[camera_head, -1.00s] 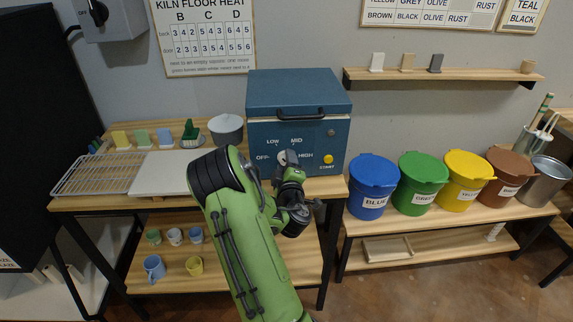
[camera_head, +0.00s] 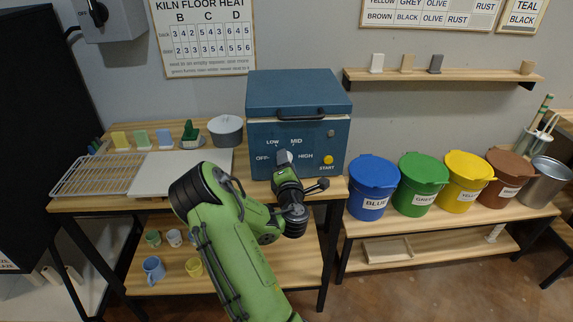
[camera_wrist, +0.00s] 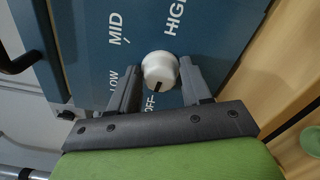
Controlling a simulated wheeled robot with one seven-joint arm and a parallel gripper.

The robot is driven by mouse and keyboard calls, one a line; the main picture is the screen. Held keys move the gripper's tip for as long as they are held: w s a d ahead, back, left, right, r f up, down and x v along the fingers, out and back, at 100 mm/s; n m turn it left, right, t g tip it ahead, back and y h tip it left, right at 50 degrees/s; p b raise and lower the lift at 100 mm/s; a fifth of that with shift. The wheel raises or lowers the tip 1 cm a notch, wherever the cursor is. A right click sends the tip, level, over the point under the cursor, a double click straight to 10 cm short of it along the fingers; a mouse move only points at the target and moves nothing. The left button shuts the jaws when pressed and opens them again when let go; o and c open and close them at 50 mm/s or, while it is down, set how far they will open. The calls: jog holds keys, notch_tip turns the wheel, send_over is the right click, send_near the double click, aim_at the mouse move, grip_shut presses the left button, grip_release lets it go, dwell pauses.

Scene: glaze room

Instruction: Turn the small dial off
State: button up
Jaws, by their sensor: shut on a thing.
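The small dial is a round white knob (camera_wrist: 160,68) on the front of a blue box (camera_head: 323,133). OFF, LOW, MID and HIGH are printed around it. In the wrist view the knob's dark mark points toward the OFF label (camera_wrist: 151,104). My gripper (camera_wrist: 157,76) is shut on the knob, with one dark finger on each side. In the head view my gripper (camera_head: 284,158) is against the box front and hides most of the knob.
A yellow START button (camera_head: 329,160) is right of the dial. A grey pot (camera_head: 226,131) and a white board (camera_head: 178,172) are to the left on the table. Lidded buckets, the nearest blue (camera_head: 372,185), stand right. A bigger wall switch (camera_head: 97,12) is at upper left.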

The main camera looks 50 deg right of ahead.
jog(key=shift+n, duration=0.6)
jog(key=o, duration=0.9)
jog(key=shift+w, duration=0.1)
